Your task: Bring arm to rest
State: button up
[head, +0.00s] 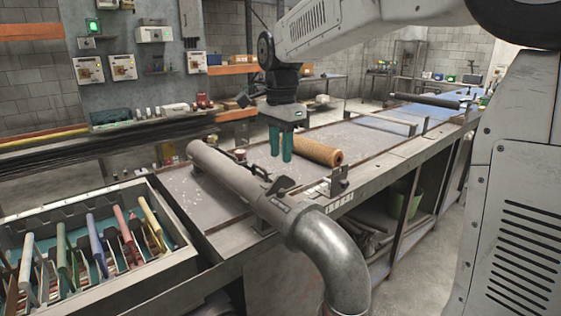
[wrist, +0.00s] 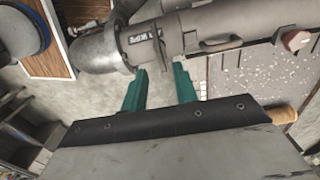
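My gripper (head: 281,157) hangs from the arm with its two green fingers pointing down, above the grey worktable (head: 215,180). In the wrist view the fingers (wrist: 160,70) stand apart with nothing between them. In the head view they are beyond the large grey pipe (head: 240,178) and left of a tan mesh tube (head: 318,150) lying on the table. An end of the tan tube shows at the right in the wrist view (wrist: 284,115). The pipe also crosses the top of the wrist view (wrist: 205,30). I cannot tell the exact finger height above the table.
A crate (head: 158,270) with several coloured upright pieces stands at the lower left. The grey pipe bends down over the table's front edge. A small bracket (head: 340,184) stands at that edge. A dark roller (head: 425,100) lies farther back. A green bin (head: 405,200) sits below.

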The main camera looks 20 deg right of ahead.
jog(key=shift+r, duration=0.15)
dwell(0.3)
jog(key=shift+n, duration=0.8)
jog(key=s+f+n, duration=0.1)
jog(key=s+n, duration=0.1)
jog(key=s, duration=0.1)
jog(key=s+f+n, duration=0.1)
jog(key=s+n, duration=0.1)
jog(key=s, duration=0.1)
jog(key=s+d+f+n, duration=0.1)
jog(key=s+f+n, duration=0.1)
jog(key=s, duration=0.1)
jog(key=shift+s+n+g, duration=0.15)
jog(key=shift+n+g, duration=0.15)
jog(key=shift+n, duration=0.1)
jog(key=s+d+f+n+t, duration=0.1)
jog(key=s+f+n, duration=0.1)
jog(key=s, duration=0.8)
jog(key=s+f+n+t, duration=0.1)
jog(key=s+n, duration=0.3)
jog(key=s, duration=0.7)
jog(key=shift+d+f, duration=0.4)
jog(key=shift+f, duration=0.1)
jog(key=shift+o, duration=0.3)
